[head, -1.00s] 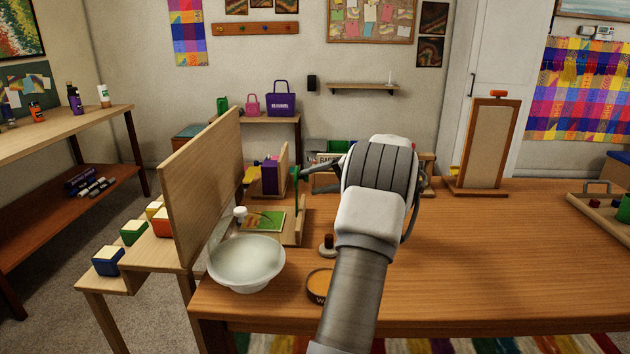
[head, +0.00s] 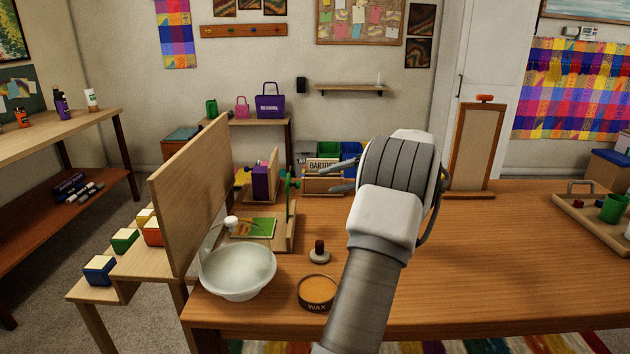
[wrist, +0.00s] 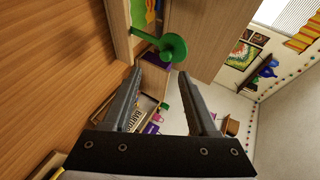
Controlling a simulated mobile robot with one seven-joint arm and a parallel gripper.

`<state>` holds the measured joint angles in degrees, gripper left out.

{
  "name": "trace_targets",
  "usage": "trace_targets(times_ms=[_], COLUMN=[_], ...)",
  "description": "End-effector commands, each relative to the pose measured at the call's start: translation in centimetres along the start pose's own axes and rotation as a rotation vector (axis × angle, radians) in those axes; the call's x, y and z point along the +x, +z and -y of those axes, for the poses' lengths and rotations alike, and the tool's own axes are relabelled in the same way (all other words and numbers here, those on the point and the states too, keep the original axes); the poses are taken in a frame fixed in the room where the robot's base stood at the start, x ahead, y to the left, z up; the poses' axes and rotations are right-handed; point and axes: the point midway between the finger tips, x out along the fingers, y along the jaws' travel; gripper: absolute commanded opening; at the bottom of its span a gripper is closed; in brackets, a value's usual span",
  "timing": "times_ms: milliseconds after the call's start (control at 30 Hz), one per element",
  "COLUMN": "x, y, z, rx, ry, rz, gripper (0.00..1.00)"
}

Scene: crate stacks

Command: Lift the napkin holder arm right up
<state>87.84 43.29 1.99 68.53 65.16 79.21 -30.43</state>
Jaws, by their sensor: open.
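The napkin holder (head: 289,236) is a wooden base with a green and yellow printed napkin on it, left of centre on the table. Its green arm (head: 289,186) shows as a thin upright-looking shape at the holder's right side; I cannot tell its exact angle. In the wrist view the green arm has a round disc (wrist: 173,47), just beyond my fingertips and not between them. My gripper (head: 328,178) is open and empty, pointing left, to the right of the green arm with a gap. In the wrist view its fingers (wrist: 159,76) are apart.
A tall wooden panel (head: 190,195) stands left of the holder. A white bowl (head: 238,272) is in front of it. A dark-handled stamp (head: 319,252) and a wax tin (head: 317,292) are nearby. The table right of my arm is largely clear.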

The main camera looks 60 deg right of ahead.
Motion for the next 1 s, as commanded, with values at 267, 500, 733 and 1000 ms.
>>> trace_targets(times_ms=[267, 500, 733, 1000], x=[-6.1, -8.0, -8.1, -8.1], y=[-0.1, 0.0, 0.0, 0.0], z=[0.1, 0.0, -0.1, 0.0], rx=[-0.001, 0.000, 0.000, 0.000], ry=[0.001, 0.001, 0.000, 0.000], rz=[-0.002, 0.000, 0.001, 0.001], gripper=[0.59, 0.59, 0.59, 0.59])
